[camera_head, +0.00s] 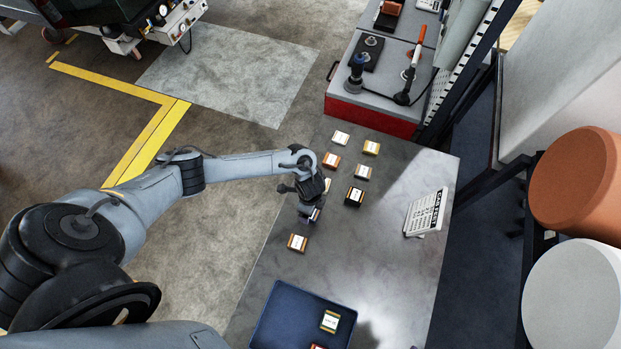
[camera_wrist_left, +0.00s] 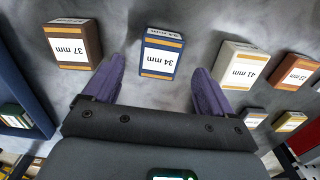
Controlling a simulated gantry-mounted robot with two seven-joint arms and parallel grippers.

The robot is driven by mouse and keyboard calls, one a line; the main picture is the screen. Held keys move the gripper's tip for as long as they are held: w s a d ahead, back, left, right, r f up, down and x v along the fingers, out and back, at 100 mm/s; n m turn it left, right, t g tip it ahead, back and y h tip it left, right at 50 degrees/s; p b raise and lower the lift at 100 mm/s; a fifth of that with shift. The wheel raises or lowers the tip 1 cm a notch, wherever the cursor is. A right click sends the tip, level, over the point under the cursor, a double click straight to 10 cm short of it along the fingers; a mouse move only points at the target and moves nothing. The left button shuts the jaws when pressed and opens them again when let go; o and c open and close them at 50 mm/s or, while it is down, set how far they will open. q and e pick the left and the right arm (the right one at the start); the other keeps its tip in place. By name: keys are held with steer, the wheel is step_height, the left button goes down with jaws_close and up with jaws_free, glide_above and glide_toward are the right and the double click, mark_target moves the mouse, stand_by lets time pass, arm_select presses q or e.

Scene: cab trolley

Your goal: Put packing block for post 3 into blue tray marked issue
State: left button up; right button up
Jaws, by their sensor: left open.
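My left gripper (camera_head: 311,207) is over the table, and its two purple fingers (camera_wrist_left: 157,72) are open in the left wrist view. A blue block marked 34 mm (camera_wrist_left: 162,55) lies between and just beyond the fingertips, not gripped. A brown block marked 37 mm (camera_wrist_left: 74,45) lies left of it, and a white block marked 41 mm (camera_wrist_left: 242,67) lies right. The blue tray (camera_head: 270,318) stands at the front of the table, with a green block (camera_head: 330,321) and part of another block inside. I cannot tell which block belongs to post 3. My right gripper is not in view.
A white printed card (camera_head: 425,213) stands at the table's right; its small lines are unreadable. More blocks lie behind the gripper, including a dark one (camera_head: 354,196) and a yellow one (camera_head: 371,147). A grey-topped red cabinet (camera_head: 372,118) adjoins the far end. The table's right front is mostly clear.

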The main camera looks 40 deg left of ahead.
arm_select(q)
steer(key=shift+f, duration=2.55)
steer(key=shift+c, duration=0.3)
steer(key=c, duration=1.1)
steer(key=shift+r, duration=0.1)
